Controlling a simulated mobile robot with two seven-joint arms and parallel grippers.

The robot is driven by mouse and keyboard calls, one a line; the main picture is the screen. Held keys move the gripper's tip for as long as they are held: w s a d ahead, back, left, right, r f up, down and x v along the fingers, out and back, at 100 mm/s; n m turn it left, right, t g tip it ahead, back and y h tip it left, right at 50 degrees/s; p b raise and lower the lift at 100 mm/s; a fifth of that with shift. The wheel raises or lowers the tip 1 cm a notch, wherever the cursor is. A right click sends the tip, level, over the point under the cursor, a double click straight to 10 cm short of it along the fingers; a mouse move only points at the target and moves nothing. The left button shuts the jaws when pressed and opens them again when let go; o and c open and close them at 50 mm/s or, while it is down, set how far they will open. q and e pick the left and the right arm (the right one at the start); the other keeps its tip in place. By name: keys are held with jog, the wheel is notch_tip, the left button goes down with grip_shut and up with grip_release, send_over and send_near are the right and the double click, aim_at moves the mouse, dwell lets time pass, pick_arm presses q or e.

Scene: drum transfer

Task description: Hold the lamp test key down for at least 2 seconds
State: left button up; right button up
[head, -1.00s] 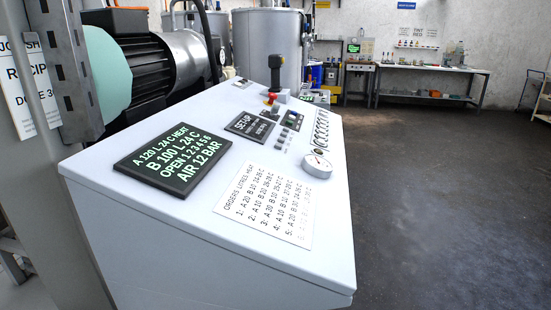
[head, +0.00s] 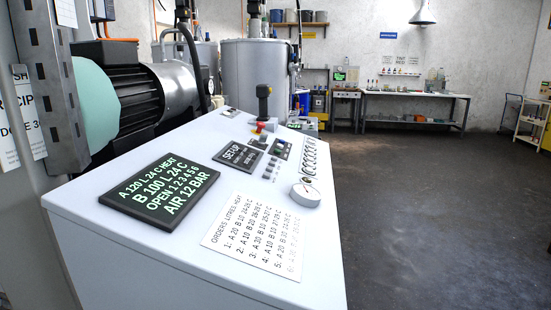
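A white sloped control desk (head: 110,240) fills the left and middle of the head view. Near its far end are a black joystick (head: 263,100), a red button (head: 261,127) and a SET-UP display (head: 240,155). Small dark keys (head: 270,168) stand in rows right of that display, beside a small dark panel (head: 281,149) with a blue-lit part. The key labels are too small to read, so I cannot tell which is the lamp test key. A row of round fittings (head: 309,155) runs along the right edge. Neither gripper is in view.
Dark floor (head: 430,220) is open at right, with a workbench (head: 415,95) far back.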

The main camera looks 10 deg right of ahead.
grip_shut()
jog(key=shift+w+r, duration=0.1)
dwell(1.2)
